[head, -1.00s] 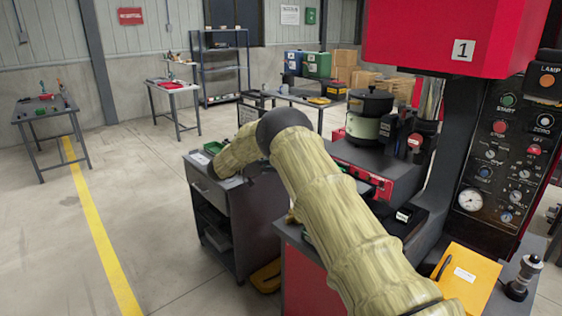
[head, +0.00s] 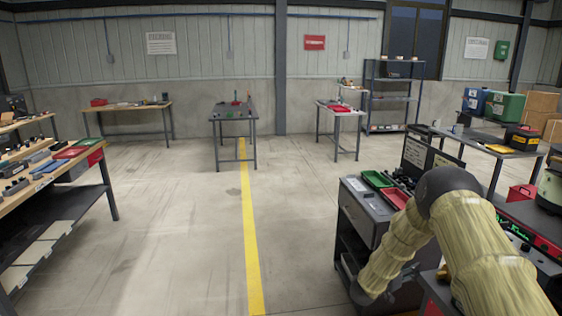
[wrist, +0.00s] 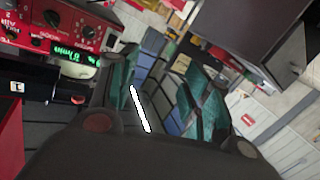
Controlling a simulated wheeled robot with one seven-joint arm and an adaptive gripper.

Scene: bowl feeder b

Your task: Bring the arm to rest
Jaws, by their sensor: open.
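My arm, in a tan ribbed sleeve with a dark elbow, is bent at the lower right of the head view. Its forearm slopes down to the left, in front of the grey cabinet (head: 351,207). My gripper (wrist: 163,95) shows in the wrist view, its two teal-padded fingers spread apart, with no held object visible between them. A thin white strip shows in the gap; I cannot tell what it is. In the head view I cannot make out the fingers clearly.
The red control panel (wrist: 65,31) with a green display is at the wrist view's upper left. A green tray (head: 376,179) and a red tray (head: 396,198) sit on the cabinet. A workbench (head: 55,168) stands at left. The floor around the yellow line (head: 249,230) is clear.

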